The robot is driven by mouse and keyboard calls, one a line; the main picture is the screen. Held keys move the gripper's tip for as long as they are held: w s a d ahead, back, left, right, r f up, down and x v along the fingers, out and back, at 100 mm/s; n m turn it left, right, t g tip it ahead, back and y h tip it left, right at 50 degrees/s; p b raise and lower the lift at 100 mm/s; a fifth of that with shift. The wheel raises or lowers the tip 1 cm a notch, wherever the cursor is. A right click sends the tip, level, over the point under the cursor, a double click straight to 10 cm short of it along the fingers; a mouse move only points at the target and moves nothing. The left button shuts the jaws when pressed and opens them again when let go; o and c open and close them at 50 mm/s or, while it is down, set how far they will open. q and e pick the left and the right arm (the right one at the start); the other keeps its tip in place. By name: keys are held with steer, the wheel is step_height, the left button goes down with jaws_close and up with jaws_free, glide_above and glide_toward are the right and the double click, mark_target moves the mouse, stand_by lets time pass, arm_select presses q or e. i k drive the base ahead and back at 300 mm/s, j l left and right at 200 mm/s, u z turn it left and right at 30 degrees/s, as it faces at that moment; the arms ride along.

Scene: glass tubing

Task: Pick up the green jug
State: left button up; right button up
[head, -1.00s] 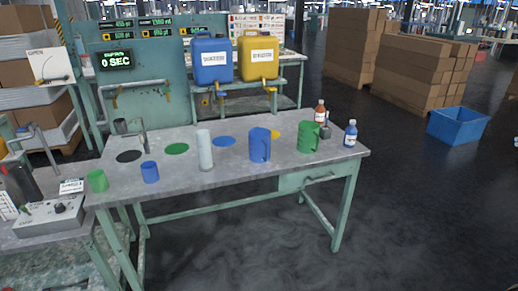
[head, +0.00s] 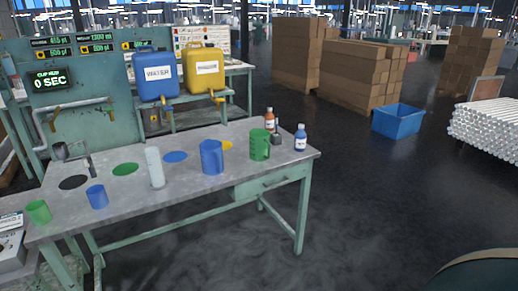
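The green jug (head: 259,145) stands upright on the grey table (head: 205,188), near its right end. It has a handle on its right side. A blue jug (head: 211,158) stands to its left. A smaller green cup (head: 39,212) is at the table's left front corner. Neither gripper shows in the head view. A dark rounded shape fills the lower right corner; I cannot tell what it is.
A blue bottle (head: 300,138), an orange-brown bottle (head: 269,119) and a dark small item stand close right of the green jug. A white cylinder (head: 155,168) and a blue cup (head: 97,197) stand further left. The floor right of the table is clear up to a blue bin (head: 398,121).

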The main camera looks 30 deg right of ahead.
mark_target(259, 139)
steer(key=i+l, duration=0.15)
steer(key=l, duration=0.25)
steer(key=i+l+z, duration=0.1)
steer(key=l, duration=0.3)
steer(key=i+l, duration=0.15)
steer(key=l, duration=0.2)
steer(key=i+l+z, duration=0.1)
steer(key=l, duration=0.3)
steer(key=i+l, duration=0.25)
steer(key=i+l+z, duration=0.1)
steer(key=l, duration=0.4)
steer(key=i+l, duration=0.2)
steer(key=l, duration=0.15)
